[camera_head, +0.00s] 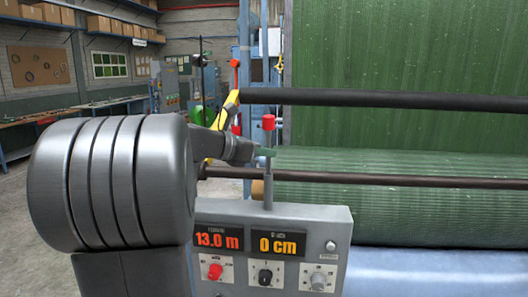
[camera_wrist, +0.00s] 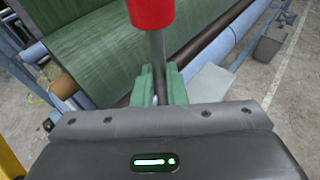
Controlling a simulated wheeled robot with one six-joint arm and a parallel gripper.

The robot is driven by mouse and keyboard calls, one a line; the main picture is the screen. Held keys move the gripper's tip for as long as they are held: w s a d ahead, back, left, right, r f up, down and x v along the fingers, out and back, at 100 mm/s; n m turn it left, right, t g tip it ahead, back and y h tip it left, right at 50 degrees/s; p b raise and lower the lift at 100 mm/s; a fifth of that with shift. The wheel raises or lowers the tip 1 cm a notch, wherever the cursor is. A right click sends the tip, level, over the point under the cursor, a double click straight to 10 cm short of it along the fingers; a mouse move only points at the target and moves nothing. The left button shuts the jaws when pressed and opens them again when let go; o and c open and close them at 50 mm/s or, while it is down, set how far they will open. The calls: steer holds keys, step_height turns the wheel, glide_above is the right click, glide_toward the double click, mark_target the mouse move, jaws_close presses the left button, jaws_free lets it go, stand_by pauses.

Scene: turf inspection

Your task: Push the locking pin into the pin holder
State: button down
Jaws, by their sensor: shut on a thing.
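A grey rod with a red cap (camera_head: 268,122), which I take for the locking pin, stands upright at the top edge of the control box in the head view. Its lower end is hidden behind or in the box. In the wrist view its red cap (camera_wrist: 151,12) is at top centre, with the rod running down between my green fingers. My gripper (camera_head: 265,153) is shut on the rod below the cap; it also shows in the wrist view (camera_wrist: 160,85). I cannot make out the pin holder.
The grey control box (camera_head: 335,222) has displays reading 13.0 m and 0 cm, and knobs. Behind it are a green turf roll (camera_head: 400,205) and dark horizontal bars (camera_head: 390,101). A yellow part (camera_head: 222,120) is near my arm. Shelves and a workbench line the left wall.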

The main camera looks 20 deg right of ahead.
mark_target(265, 175)
steer(key=shift+f+b, duration=1.6)
steer(key=shift+f, duration=0.85)
steer(key=c, duration=1.4)
jaws_free()
steer(key=b+v, duration=0.2)
steer(key=v, duration=1.2)
steer(key=shift+f, duration=0.1)
steer(key=shift+d, duration=0.1)
steer(key=p+x, duration=0.2)
steer(key=x, duration=1.2)
steer(key=shift+r, duration=0.35)
